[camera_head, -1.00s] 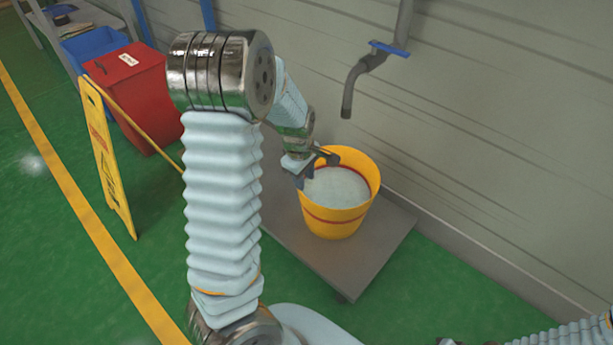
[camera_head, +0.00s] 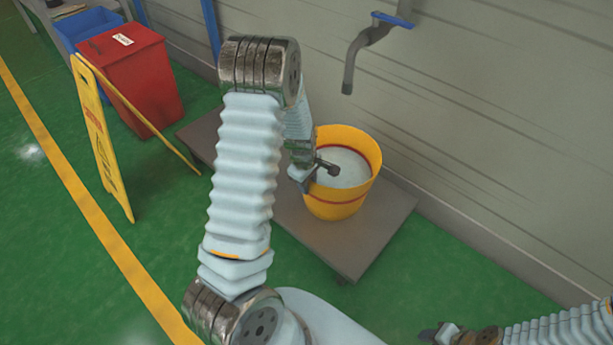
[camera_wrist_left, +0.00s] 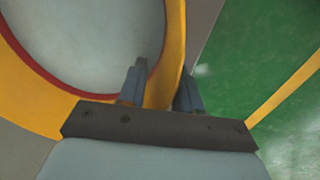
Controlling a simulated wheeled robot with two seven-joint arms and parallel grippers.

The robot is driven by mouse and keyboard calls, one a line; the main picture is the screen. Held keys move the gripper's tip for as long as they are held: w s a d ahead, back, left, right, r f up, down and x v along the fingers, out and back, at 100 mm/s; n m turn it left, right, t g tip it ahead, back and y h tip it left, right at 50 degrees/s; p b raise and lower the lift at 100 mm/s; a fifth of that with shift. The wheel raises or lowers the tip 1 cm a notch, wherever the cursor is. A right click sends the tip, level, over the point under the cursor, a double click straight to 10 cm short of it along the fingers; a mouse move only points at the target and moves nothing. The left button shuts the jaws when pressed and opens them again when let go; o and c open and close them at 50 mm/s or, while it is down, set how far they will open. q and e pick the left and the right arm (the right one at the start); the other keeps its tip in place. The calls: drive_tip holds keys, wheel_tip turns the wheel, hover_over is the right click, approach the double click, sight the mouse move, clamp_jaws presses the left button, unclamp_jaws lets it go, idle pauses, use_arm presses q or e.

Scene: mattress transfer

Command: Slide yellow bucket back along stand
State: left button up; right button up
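The yellow bucket (camera_head: 335,203) has a red stripe and a pale grey filling. It stands upright on the flat grey stand (camera_head: 377,228), nearer the stand's right end. My left gripper (camera_head: 319,178) is at the bucket's left rim, fingers apart. In the left wrist view, the gripper (camera_wrist_left: 160,82) straddles the bucket's wall (camera_wrist_left: 174,50), one finger inside and one outside. The outer finger lies close to the wall; a gap seems to show at the inner one. My right gripper (camera_head: 433,335) is low at the bottom edge, small and dark, away from the bucket.
A wall (camera_head: 500,120) with a blue-handled pipe (camera_head: 355,58) runs behind the stand. A yellow floor sign (camera_head: 103,140), a red bin (camera_head: 132,80) and a blue bin (camera_head: 88,27) stand to the left. Green floor in front is clear.

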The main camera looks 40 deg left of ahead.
use_arm(q)
drive_tip(key=shift+f, duration=0.25)
clamp_jaws()
idle(1.4)
